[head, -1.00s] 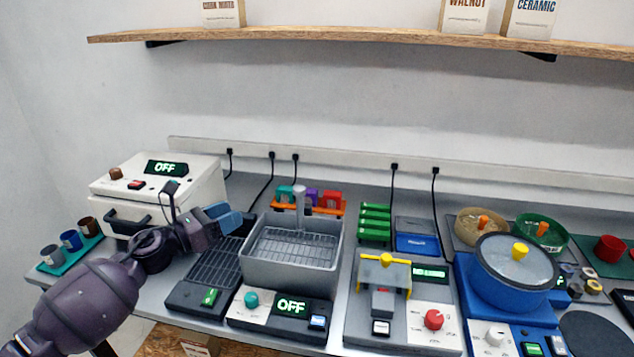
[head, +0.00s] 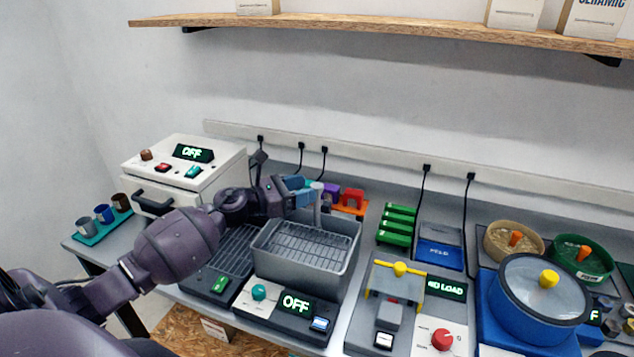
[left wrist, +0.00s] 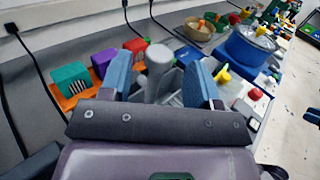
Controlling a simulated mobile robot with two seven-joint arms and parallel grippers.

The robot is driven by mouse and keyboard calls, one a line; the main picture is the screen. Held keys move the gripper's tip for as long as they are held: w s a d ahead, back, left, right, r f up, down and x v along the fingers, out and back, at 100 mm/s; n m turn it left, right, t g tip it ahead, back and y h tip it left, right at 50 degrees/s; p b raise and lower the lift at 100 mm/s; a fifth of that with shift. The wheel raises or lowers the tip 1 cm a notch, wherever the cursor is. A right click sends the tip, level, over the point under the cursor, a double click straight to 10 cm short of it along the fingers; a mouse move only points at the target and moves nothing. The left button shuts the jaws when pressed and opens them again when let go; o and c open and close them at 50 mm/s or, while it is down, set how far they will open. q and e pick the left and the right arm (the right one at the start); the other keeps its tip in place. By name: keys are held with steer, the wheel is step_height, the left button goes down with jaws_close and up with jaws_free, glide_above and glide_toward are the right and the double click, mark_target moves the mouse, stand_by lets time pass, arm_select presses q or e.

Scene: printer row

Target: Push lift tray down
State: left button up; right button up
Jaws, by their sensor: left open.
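The lift tray (head: 300,243) is a grey wire rack inside a grey open basin (head: 305,270), with an upright grey post (head: 318,200) at its back edge. My left gripper (head: 305,190) is at the back of the basin, at the height of the post's upper part. In the left wrist view the post (left wrist: 158,68) shows between the two blue fingers of the open left gripper (left wrist: 162,78). I cannot tell whether a finger touches it. The basin's lower front is hidden there by the gripper body. My right gripper is not in view.
The panel before the basin reads OFF (head: 296,304), with a teal knob (head: 259,292). Teal (left wrist: 72,80), purple (left wrist: 103,62) and red blocks (left wrist: 136,46) stand on an orange rack behind. A white OFF box (head: 185,170) stands left; a yellow-handled press (head: 400,269) stands right.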

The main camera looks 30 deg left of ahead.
mark_target(317, 185)
arm_select(q)
steer(key=shift+p+x, duration=0.3)
steer(key=shift+x, duration=1.7)
steer(key=shift+f, duration=0.1)
jaws_close()
